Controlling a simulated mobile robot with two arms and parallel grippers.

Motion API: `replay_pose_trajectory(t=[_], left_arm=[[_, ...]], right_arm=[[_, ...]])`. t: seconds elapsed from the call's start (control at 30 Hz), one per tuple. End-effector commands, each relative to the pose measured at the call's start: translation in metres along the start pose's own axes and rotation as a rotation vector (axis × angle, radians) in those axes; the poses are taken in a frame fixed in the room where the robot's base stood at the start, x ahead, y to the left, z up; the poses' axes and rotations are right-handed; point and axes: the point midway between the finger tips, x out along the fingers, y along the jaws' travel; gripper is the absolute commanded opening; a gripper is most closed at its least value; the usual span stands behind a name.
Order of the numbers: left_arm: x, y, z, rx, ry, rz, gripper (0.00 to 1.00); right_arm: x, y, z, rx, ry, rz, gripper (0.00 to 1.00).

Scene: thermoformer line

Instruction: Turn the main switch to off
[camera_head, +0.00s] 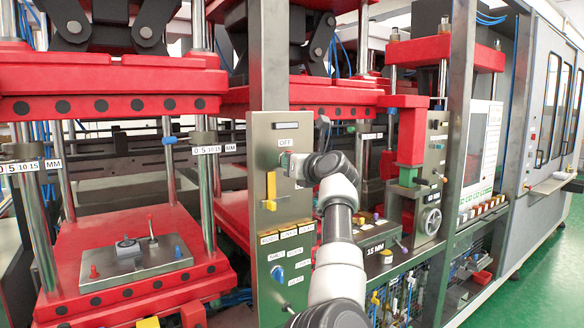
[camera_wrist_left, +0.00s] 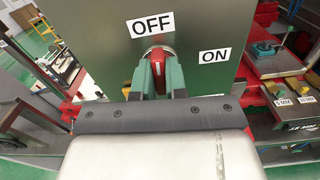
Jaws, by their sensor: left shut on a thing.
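The main switch has a red handle (camera_wrist_left: 157,63) on a grey panel (camera_wrist_left: 105,60). In the left wrist view the handle stands about upright, just below the OFF label (camera_wrist_left: 150,24). The ON label (camera_wrist_left: 215,56) is to its right. My left gripper (camera_wrist_left: 159,80) is shut on the handle, with a green fingertip on each side of it. In the head view my left gripper (camera_head: 291,164) is against the panel (camera_head: 259,135) below the OFF label (camera_head: 287,142); my wrist hides the handle and the ON label there. My right gripper is in neither view.
A blue knob (camera_head: 277,273) with several labels is lower on the panel. A red press (camera_head: 130,250) stands at the left. A handwheel (camera_head: 431,221) is at the right.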

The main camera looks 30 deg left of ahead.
Motion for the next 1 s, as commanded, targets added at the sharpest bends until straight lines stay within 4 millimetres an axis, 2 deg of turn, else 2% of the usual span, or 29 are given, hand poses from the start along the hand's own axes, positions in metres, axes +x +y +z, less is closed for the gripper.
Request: replay_pose_trajectory(t=[0.3, 0.77, 0.8, 0.93, 1.0], left_arm=[[0.0005, 0.001, 0.0017, -0.094, -0.003, 0.001, 0.0], [0.0004, 0.001, 0.0024, -0.108, -0.003, 0.0, 0.0], [0.0004, 0.001, 0.0024, -0.108, -0.003, 0.0, 0.16], [0.0003, 0.0008, 0.0018, -0.107, -0.003, 0.0, 0.36], [0.0003, 0.0007, 0.0014, -0.106, -0.002, 0.0, 0.38]], right_arm=[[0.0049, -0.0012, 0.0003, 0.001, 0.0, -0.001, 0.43], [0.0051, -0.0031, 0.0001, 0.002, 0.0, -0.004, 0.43], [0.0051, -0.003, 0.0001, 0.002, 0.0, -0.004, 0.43], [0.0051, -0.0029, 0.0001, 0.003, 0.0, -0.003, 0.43], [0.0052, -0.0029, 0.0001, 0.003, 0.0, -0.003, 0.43]])
